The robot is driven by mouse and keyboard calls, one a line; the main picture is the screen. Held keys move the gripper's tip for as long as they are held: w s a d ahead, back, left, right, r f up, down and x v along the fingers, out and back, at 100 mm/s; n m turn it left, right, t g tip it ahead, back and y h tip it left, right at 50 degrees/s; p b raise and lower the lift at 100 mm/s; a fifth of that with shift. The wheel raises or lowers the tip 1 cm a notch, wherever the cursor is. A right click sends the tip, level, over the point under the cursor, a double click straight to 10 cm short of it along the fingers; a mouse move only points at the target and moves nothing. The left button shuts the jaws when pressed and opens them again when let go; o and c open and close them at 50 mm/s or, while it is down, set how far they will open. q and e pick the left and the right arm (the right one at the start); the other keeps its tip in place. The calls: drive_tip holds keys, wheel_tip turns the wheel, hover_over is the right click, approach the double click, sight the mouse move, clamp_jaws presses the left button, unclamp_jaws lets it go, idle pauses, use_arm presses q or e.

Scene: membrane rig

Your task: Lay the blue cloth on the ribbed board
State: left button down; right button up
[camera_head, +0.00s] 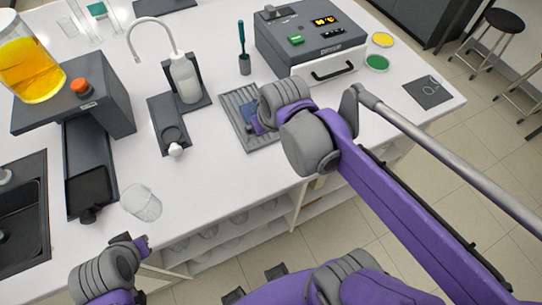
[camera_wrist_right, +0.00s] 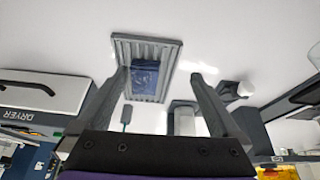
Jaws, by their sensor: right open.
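The ribbed board (camera_head: 232,108) is a grey grooved plate lying on the white bench in front of the dryer. It also shows in the right wrist view (camera_wrist_right: 124,48). The blue cloth (camera_wrist_right: 145,76) lies folded on the ribs, within the board's outline. In the head view my right forearm and wrist hide most of the cloth. My right gripper (camera_wrist_right: 160,84) is open and empty, its fingers spread on either side of the cloth in the wrist view and apart from it. My left gripper (camera_head: 142,244) is at the bench's front edge, away from the board; its jaws are unclear.
The dryer (camera_head: 312,40) with a white handled drawer stands behind the board. A teal-handled tool in a holder (camera_head: 244,65), a white bottle (camera_head: 185,80) and a dark stand (camera_head: 166,125) are near it. A clear beaker (camera_head: 141,203) is near my left gripper. Bench at right is mostly clear.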

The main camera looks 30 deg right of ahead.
drive_tip(key=shift+t, duration=0.5)
drive_tip(key=s+f, duration=0.2)
drive_tip(key=s, duration=0.1)
drive_tip(key=s+a+f, duration=0.1)
drive_tip(key=s+f, duration=0.1)
drive_tip(key=s, duration=0.1)
drive_tip(key=s+a+f, duration=0.1)
drive_tip(key=s+f, duration=0.1)
drive_tip(key=s, duration=0.1)
drive_tip(key=shift+a+f, duration=0.1)
drive_tip(key=shift+f, duration=0.3)
